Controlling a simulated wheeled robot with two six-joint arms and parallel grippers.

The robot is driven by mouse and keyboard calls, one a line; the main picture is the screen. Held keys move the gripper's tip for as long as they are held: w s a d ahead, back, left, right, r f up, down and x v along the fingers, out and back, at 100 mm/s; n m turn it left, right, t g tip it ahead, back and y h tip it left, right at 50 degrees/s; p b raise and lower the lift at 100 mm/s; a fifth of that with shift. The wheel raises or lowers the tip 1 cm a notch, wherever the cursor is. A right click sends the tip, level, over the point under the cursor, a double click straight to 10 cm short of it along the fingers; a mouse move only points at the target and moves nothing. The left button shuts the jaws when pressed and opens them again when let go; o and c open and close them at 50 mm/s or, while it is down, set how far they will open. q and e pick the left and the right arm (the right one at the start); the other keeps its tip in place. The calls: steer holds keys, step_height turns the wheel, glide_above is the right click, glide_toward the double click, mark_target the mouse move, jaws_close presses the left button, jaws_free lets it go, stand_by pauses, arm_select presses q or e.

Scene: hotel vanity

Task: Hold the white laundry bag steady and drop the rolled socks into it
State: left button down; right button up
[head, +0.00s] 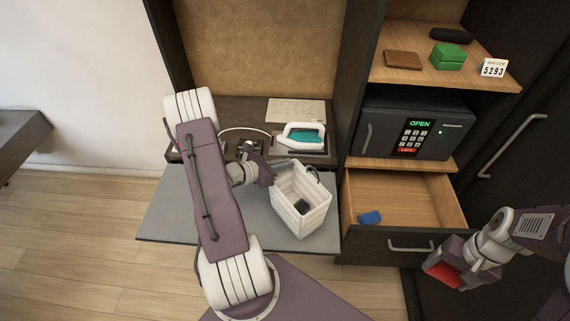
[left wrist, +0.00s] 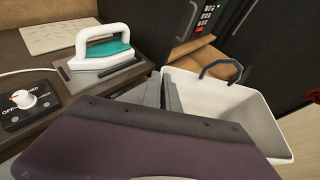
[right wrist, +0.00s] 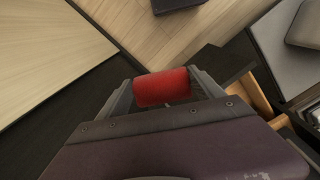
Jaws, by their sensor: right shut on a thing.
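The white laundry bag (head: 316,217), box-shaped and open at the top, stands upright on the grey surface, with something dark on its inside bottom. My left gripper (head: 270,174) is at the bag's left rim. In the left wrist view, its two fingers (left wrist: 168,95) are close together beside the wall of the bag (left wrist: 235,105); whether they pinch the wall is unclear. My right gripper (head: 440,277) is shut on the red rolled socks (right wrist: 162,87), which also show in the head view (head: 442,275). It is well right of the bag, in front of the dark cabinet.
An open drawer (head: 425,197) holding a blue item (head: 370,217) lies between the bag and my right gripper. Behind the bag are a teal-and-white iron (head: 303,138) and a paper sheet (head: 297,109). A safe (head: 412,127) reading OPEN stands above the drawer.

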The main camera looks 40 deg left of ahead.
mark_target(448, 267)
steer(key=shift+s, duration=0.1)
stand_by(0.4)
steer(key=shift+s, duration=0.3)
steer(key=shift+n, duration=0.7)
steer(key=w+r, duration=0.2)
steer(key=r, duration=0.1)
steer(key=shift+w+a+r, duration=0.1)
steer(key=shift+w+r, duration=0.05)
steer(key=shift+r, duration=0.05)
arm_select(q)
steer(key=shift+d, duration=0.1)
arm_select(e)
steer(key=w+a+r+n, duration=0.3)
steer(key=w+a+r, duration=0.1)
steer(key=a, duration=0.4)
steer(key=w+a+r+n, duration=0.3)
steer(key=w+a+r, duration=0.15)
steer(key=a, duration=0.35)
steer(key=s+a+n, duration=0.2)
steer(key=a, duration=0.6)
steer(key=s+a+n, duration=0.2)
steer(key=a, duration=0.6)
steer(key=s+a+f+n, duration=0.2)
steer(key=s+a+f, duration=0.3)
steer(key=s+a, duration=0.2)
steer(key=shift+s+a+f+n, duration=0.2)
steer(key=shift+a+f+n, duration=0.15)
steer(key=shift+a, duration=0.3)
